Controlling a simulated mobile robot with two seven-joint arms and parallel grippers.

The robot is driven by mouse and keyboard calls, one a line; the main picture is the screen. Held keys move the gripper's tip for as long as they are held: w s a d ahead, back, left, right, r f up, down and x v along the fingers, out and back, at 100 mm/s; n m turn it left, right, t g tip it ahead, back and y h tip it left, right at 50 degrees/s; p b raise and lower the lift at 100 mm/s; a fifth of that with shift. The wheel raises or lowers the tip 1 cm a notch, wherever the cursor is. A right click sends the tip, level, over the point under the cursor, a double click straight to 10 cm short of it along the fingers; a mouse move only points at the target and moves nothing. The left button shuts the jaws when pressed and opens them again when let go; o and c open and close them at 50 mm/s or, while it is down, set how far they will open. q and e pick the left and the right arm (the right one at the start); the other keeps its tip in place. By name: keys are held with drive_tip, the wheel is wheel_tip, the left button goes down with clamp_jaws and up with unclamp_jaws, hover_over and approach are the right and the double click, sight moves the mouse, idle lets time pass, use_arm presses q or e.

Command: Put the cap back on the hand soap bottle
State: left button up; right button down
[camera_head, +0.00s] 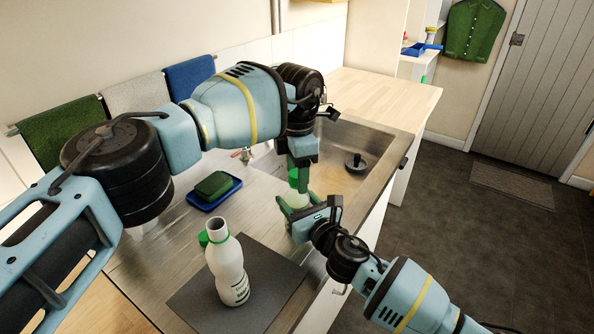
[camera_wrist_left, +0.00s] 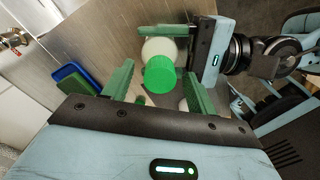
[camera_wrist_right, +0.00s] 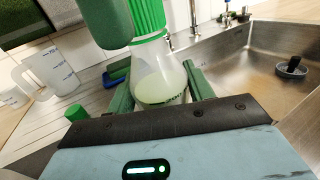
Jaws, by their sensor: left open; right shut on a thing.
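A translucent bottle with pale contents (camera_wrist_right: 160,82) is held by my right gripper (camera_head: 300,222) over the sink's near edge. A green ribbed cap (camera_wrist_right: 148,16) sits at the top of its neck; I cannot tell how tightly it is on. The cap also shows from above in the left wrist view (camera_wrist_left: 160,75). My left gripper (camera_head: 299,178) points down from above, open, its fingers either side of the cap without visibly gripping it. A white, open-topped bottle (camera_head: 226,270) stands upright on a dark mat. I cannot read which bottle is the hand soap.
A small green object (camera_wrist_right: 76,113) is near the white bottle. A green sponge (camera_head: 213,185) lies on a blue tray (camera_head: 200,204). White jugs (camera_wrist_right: 50,72) stand at the back. The wooden counter (camera_head: 385,100) beyond is clear.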

use_arm(q)
drive_tip(key=shift+r, duration=0.1)
use_arm(e)
drive_tip(key=shift+f, duration=0.1)
use_arm(q)
wheel_tip(320, 180, up, 12)
idle(0.4)
use_arm(e)
drive_tip(key=shift+c, duration=2.4)
unclamp_jaws()
drive_tip(key=shift+s+d, duration=0.3)
drive_tip(key=shift+s, duration=0.15)
use_arm(q)
drive_tip(key=shift+f, duration=0.3)
use_arm(e)
drive_tip(key=shift+v, duration=3.4)
use_arm(q)
drive_tip(key=shift+d, duration=0.1)
